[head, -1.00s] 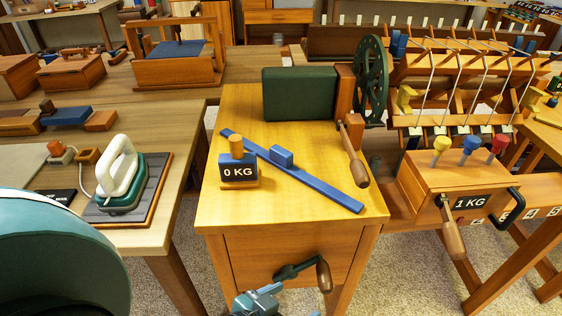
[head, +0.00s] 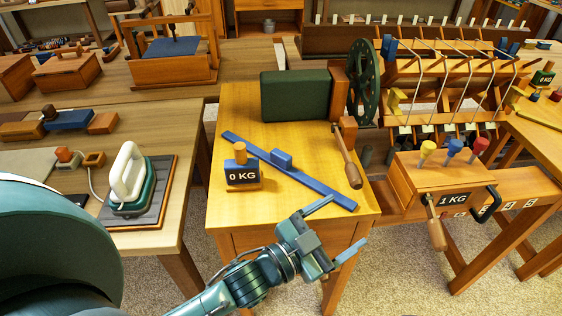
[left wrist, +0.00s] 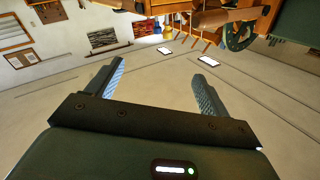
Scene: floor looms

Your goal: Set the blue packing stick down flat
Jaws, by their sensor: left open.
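The blue packing stick (head: 314,188) lies diagonally across the top of the yellow wooden cabinet (head: 232,106) in the head view. It is long and flat with a small blue block (head: 282,159) on its middle. It appears to rest on the top. My left gripper (head: 340,230) is open and empty, in front of the cabinet's front right edge and apart from the stick. Its two spread fingers also show in the left wrist view (left wrist: 152,82), with nothing between them. My right gripper is not in view.
A 0 KG weight block (head: 242,177) stands beside the stick's left part. A dark green box (head: 294,95) and a crank handle (head: 348,163) are at the back and right of the top. A 1 KG crank box (head: 440,180) stands to the right; an iron (head: 132,180) to the left.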

